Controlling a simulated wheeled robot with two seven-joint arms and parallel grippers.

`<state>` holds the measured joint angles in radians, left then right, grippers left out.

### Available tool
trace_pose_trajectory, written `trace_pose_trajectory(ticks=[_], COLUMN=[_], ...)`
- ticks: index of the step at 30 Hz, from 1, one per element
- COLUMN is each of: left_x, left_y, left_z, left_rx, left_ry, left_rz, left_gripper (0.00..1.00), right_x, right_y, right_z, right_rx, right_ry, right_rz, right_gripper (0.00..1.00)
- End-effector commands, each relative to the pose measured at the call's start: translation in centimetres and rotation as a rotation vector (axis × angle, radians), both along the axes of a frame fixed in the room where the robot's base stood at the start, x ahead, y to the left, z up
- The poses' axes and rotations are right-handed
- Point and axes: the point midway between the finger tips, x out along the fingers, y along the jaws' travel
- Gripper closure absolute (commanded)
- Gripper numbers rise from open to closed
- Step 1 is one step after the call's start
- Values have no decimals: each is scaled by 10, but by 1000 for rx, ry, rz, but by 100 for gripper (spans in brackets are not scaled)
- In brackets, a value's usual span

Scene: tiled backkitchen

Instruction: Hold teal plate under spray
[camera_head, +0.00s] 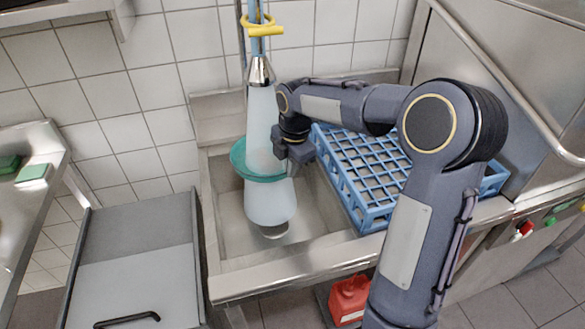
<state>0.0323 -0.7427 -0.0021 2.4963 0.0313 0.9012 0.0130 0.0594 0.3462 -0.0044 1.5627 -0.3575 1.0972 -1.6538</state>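The teal plate (240,167) is in the sink (228,215), tilted, in the spray's path. The spray head (259,71) hangs above it on a blue hose, and a pale cone of spray (262,112) comes down onto the plate. Pale spray also shows below the plate. My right gripper (284,163) is at the plate's right rim and appears to hold it above the sink floor. Its fingertips are small and partly hidden by the gripper body. My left gripper is not in view.
A blue dish rack (362,215) stands right of the plate, over the sink's right side. A steel machine with a rail (500,80) is at the right. A grey cart (135,235) is at the left, and a red container (349,297) is below the counter.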

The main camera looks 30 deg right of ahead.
Motion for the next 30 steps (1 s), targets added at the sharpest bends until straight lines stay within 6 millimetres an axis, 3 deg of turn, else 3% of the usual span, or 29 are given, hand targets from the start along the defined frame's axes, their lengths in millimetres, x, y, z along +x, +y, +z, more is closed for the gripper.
trace_pose_trajectory(ticks=[17, 30], left_x=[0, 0], left_y=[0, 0], left_z=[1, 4], left_rx=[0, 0], left_ry=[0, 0], left_rz=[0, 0], left_gripper=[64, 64], right_x=[1, -4], right_y=[-1, -21], right_z=[1, 1], right_rx=[0, -1], right_ry=[-2, -1], right_rz=[-1, -1], right_gripper=[100, 100])
